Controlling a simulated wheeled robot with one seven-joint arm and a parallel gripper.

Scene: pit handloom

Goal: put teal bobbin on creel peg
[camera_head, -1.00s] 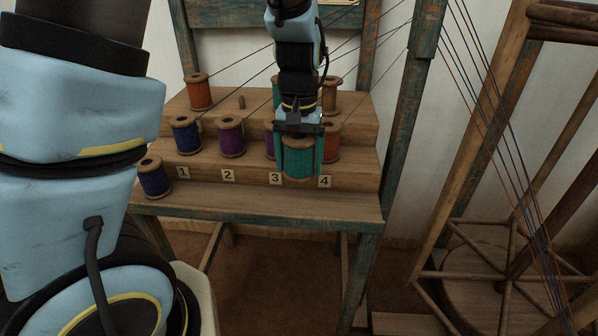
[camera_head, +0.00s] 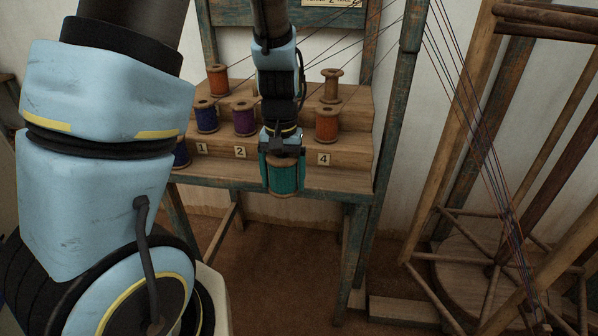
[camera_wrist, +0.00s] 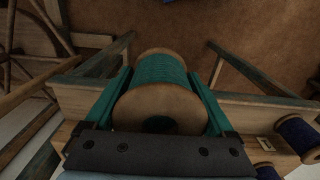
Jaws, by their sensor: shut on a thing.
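The teal bobbin (camera_head: 284,178) is held in my gripper (camera_head: 282,160) in front of the creel's lower step, roughly upright in the head view. In the wrist view the teal bobbin (camera_wrist: 160,72) sits between both fingers, with its wooden end and dark centre hole facing the camera. The creel (camera_head: 225,168) is a stepped wooden rack with number tags 1, 2 and 4 showing. The part around tag 3 is hidden behind my gripper and the bobbin. No bare peg shows now; my arm covers the middle of the upper step.
On the creel stand an orange bobbin (camera_head: 218,80), a blue bobbin (camera_head: 206,116), a purple bobbin (camera_head: 245,118), an orange-red bobbin (camera_head: 327,123) and a bare wooden spool (camera_head: 330,86). Threads run above them. A teal-painted post (camera_head: 392,120) and a wooden frame (camera_head: 470,130) stand to the right.

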